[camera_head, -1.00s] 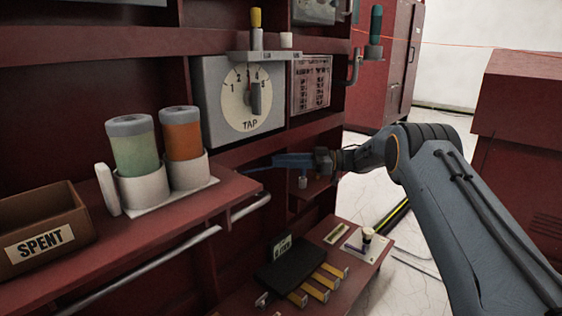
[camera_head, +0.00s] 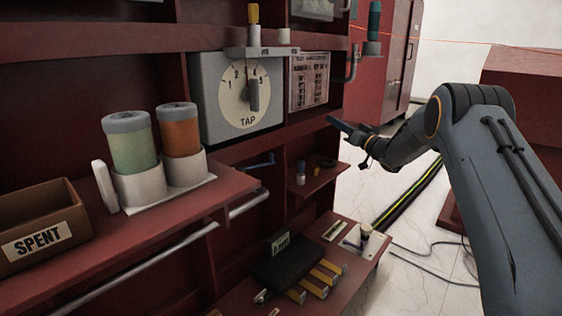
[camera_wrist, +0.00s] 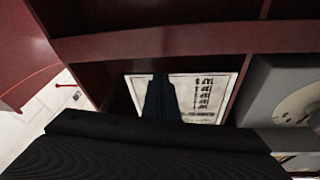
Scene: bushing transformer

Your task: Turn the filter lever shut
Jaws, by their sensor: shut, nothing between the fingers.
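A blue lever-like bar (camera_head: 258,163) sits in the recess below the tap panel, to the right of the upper shelf. It lies nearly level, and its mounting is too small to make out. A green-handled fitting (camera_head: 374,22) stands upright on a pipe at the cabinet's right edge. No label shows which of these is the filter lever. My gripper (camera_head: 337,123) is shut and empty, in front of the cabinet's right edge, clear of both. In the wrist view, my narrow dark-blue fingers (camera_wrist: 160,98) cover part of a printed chart (camera_wrist: 200,97).
The tap dial (camera_head: 249,95) has a bracket with a yellow-tipped peg above it. Green and orange canisters (camera_head: 130,143) and a SPENT box (camera_head: 35,230) stand on the upper shelf. The lower shelf (camera_head: 235,297) holds a black case and small parts. Floor cables run at right.

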